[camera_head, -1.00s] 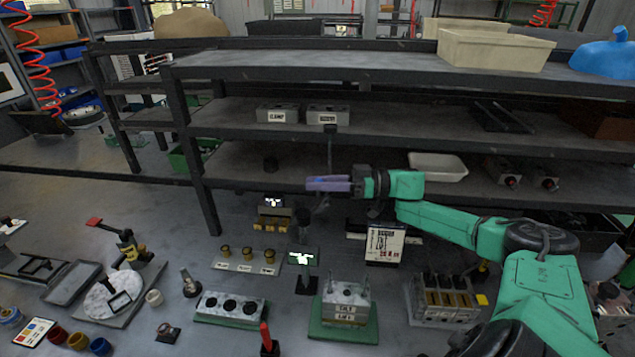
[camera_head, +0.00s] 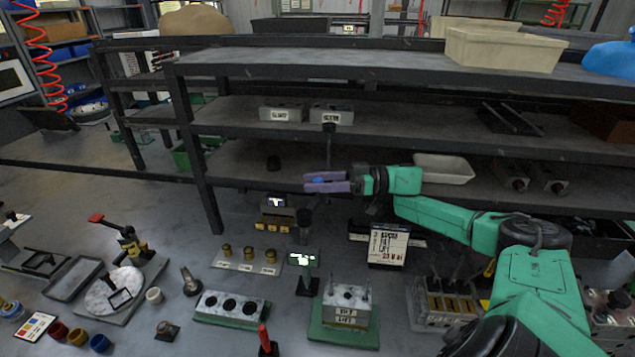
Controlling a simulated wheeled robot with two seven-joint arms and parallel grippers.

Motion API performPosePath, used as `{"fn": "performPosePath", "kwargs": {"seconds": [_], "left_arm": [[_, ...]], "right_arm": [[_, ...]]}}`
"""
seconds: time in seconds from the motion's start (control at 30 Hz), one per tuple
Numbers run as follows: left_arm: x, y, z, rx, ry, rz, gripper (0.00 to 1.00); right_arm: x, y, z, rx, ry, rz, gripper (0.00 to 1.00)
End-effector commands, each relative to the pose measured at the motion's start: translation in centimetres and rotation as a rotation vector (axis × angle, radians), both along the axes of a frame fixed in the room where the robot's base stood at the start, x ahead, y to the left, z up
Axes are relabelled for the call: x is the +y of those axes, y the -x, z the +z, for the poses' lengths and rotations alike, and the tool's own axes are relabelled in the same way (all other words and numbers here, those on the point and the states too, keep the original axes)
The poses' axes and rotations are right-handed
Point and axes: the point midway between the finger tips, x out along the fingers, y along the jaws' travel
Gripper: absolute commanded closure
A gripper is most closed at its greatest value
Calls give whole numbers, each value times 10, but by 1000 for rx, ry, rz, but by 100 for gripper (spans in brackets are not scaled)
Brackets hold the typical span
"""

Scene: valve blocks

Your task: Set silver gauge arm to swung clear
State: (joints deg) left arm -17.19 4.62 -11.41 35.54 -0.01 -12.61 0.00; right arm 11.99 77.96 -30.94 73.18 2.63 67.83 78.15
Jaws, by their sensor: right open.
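My right gripper (camera_head: 327,182) is open, with its purple fingers apart and pointing left. It hangs in front of the lower shelf. A dark upright post (camera_head: 329,150) with a black top shows just behind the fingers. A dark cylinder (camera_head: 304,222) with a thin stem stands below them; I cannot tell whether the stem touches the gripper. I cannot tell for sure which thing is the silver gauge arm. A small tilted metal piece (camera_head: 189,281) stands on the table at left of middle, well away from the gripper. My left gripper is not in view.
A silver block with three dark holes (camera_head: 232,306), a labelled block (camera_head: 345,309) on a green base and a red-handled lever (camera_head: 264,338) stand in front. A white card (camera_head: 388,245) stands below my right forearm. The dark shelf rack (camera_head: 350,72) is close behind the gripper.

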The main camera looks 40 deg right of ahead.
Motion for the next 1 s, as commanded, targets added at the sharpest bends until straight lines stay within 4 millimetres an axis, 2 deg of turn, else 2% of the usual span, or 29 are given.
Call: {"fn": "performPosePath", "kwargs": {"seconds": [0.17, 0.27, 0.47, 0.6, 0.8, 1.0], "left_arm": [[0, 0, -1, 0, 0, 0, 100], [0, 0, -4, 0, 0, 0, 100], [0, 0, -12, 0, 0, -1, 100], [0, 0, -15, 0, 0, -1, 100], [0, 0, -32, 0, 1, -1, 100], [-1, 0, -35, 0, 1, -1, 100]], "right_arm": [[-2, 1, -1, 2, 0, 0, 40], [-9, 6, -3, 5, 2, 0, 40], [-43, 29, -5, 9, 6, -2, 40], [-72, 50, -3, 7, 6, -2, 40], [-108, 74, -5, -2, 3, -3, 40], [-119, 83, -1, 0, 1, 1, 40]]}}
